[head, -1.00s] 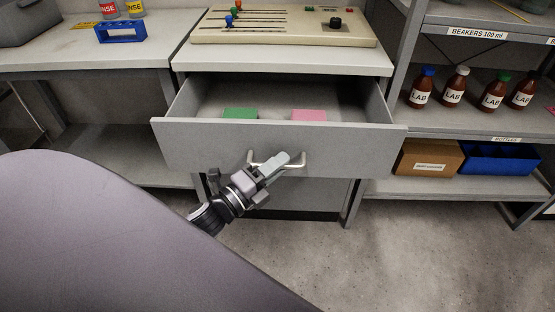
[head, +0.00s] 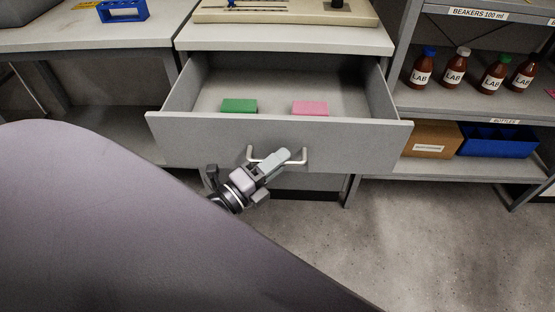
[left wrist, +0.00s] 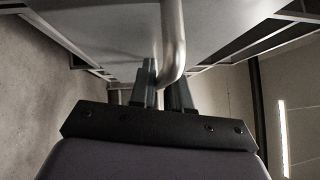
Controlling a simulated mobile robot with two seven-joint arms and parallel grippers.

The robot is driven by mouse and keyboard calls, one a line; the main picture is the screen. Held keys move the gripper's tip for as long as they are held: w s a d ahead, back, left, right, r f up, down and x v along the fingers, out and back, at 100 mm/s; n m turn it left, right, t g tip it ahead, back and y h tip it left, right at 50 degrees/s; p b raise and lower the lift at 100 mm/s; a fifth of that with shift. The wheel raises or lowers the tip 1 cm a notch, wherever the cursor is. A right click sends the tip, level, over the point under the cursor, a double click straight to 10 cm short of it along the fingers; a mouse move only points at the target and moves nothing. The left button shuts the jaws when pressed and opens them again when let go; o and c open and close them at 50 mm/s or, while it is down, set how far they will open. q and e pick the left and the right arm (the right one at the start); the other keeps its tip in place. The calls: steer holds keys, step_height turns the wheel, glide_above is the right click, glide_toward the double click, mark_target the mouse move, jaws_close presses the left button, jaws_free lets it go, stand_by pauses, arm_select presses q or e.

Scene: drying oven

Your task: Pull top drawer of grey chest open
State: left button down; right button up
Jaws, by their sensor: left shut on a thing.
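The top drawer (head: 350,142) of the grey chest (head: 290,38) stands open in the head view, and its inside shows. A green block (head: 239,106) and a pink block (head: 310,108) lie in it. My left gripper (head: 279,160) is at the drawer's front and is shut on the metal bar handle (head: 303,156). In the left wrist view the handle (left wrist: 173,40) passes between the two fingers of the gripper (left wrist: 163,88). My right gripper is in neither view.
A shelf rack (head: 470,172) with brown bottles (head: 453,70), a cardboard box (head: 428,139) and a blue bin (head: 497,141) stands at the right. A bench (head: 90,38) with a blue rack (head: 123,11) is at the left. Bare floor (head: 420,240) lies in front.

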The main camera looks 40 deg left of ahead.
arm_select(q)
steer(key=c, duration=1.2)
jaws_free()
steer(key=shift+s, duration=0.1)
steer(key=v, duration=0.7)
